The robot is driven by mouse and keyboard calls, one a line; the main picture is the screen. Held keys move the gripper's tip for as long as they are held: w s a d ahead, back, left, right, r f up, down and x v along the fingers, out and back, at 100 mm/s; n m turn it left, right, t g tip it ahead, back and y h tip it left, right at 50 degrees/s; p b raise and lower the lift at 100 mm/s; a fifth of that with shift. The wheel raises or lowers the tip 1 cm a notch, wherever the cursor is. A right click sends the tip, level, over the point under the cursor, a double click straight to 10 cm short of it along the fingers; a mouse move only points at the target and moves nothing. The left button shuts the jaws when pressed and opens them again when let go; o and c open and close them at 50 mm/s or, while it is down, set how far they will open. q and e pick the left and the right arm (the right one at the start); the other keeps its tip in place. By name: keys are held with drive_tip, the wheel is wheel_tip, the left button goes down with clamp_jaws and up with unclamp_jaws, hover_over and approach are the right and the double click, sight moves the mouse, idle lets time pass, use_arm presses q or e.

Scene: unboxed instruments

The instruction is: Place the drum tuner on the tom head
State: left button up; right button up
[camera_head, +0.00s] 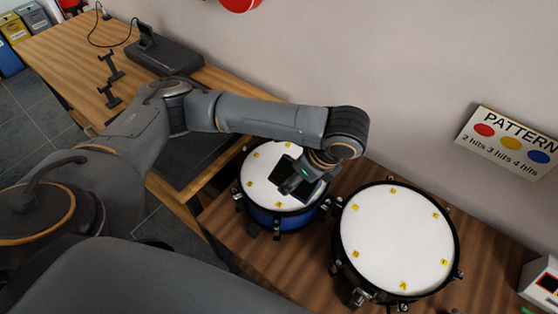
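Two drums with white heads stand on the wooden table: a smaller blue drum (268,215) in the middle and a larger dark-rimmed drum (397,240) to its right. Yellow marks ring both heads. I cannot tell which one is the tom. My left gripper (292,186) reaches over the blue drum and hides part of its head. A dark, squarish shape with a greenish glint shows at the gripper. I cannot tell whether it is the drum tuner or the gripper itself, nor whether the fingers are shut or touching the head. My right gripper is out of view.
A sign reading "PATTERN" (508,142) is on the wall at right. A white box (543,283) stands at the lower right edge. A black device (166,56) with a cable and small dark stands (110,82) sit on another table at upper left.

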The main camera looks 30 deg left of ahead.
use_arm(q)
drive_tip(key=w+a+f, duration=0.1)
drive_tip(key=w+a+f+b, duration=0.1)
drive_tip(key=w, duration=0.1)
drive_tip(key=shift+a+f, duration=0.25)
drive_tip(key=shift+a, duration=0.1)
drive_tip(key=shift+w+a+f+p, duration=0.25)
drive_tip(key=shift+w+a+p, duration=0.1)
drive_tip(key=shift+w+a, duration=0.6)
drive_tip(key=w+f, duration=0.1)
drive_tip(key=w+a+f, duration=0.1)
drive_tip(key=f, duration=0.1)
drive_tip(key=w+a+f+p, duration=0.1)
drive_tip(key=shift+a+f, duration=0.1)
drive_tip(key=shift+f, duration=0.05)
drive_tip(key=shift+w+a+f, duration=0.15)
drive_tip(key=shift+w+f, duration=0.05)
drive_tip(key=shift+f, duration=0.35)
drive_tip(key=f, duration=0.3)
drive_tip(key=shift+w+a+f, duration=0.2)
drive_tip(key=shift+f, duration=0.25)
drive_tip(key=o, duration=1.2)
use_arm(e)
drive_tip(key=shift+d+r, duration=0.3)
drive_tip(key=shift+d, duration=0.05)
